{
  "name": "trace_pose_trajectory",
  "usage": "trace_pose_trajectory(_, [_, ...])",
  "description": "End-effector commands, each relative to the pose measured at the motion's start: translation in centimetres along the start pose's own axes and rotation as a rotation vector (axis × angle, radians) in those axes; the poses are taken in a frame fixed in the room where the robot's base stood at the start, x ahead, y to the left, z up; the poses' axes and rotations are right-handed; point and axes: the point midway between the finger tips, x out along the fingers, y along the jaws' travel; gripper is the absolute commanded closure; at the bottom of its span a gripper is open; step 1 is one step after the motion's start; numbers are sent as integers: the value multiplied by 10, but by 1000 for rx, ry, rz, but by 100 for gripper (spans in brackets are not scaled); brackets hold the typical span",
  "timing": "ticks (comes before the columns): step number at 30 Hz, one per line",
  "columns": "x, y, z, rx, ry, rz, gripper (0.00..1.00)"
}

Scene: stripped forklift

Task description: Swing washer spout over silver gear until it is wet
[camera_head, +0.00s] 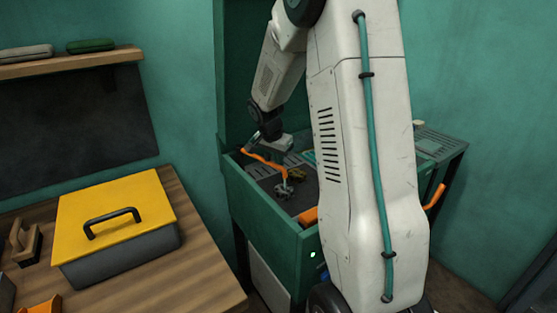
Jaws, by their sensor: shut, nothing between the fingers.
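The green parts washer (262,217) stands in the middle with a dark open basin. An orange spout (265,161) reaches from the basin's left rim inward over the basin. A small silver gear (284,189) lies in the basin, just below the spout's inner end. I cannot tell whether it is wet. My gripper (252,143) is small in view, shut, at the outer left end of the spout. I cannot tell whether it touches the spout. My arm hides the right part of the washer.
A brownish gear-like part (296,174) lies behind the silver gear. An orange piece (309,216) sits at the washer's front rim. A yellow-lidded toolbox (115,215) stands on the wooden bench (190,278) at left. A shelf (70,63) hangs above.

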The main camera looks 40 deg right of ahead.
Motion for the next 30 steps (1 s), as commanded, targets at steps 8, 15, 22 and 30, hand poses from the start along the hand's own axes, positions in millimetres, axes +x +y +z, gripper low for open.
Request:
trace_pose_trajectory(8, [18,1,-28,-6,-1,0,100])
trace_pose_trajectory(15, [-41,-3,-28,-9,2,-7,100])
trace_pose_trajectory(22, [-75,-4,-27,-11,2,-6,100])
trace_pose_trajectory(30, [-84,-3,-27,-10,0,-3,100])
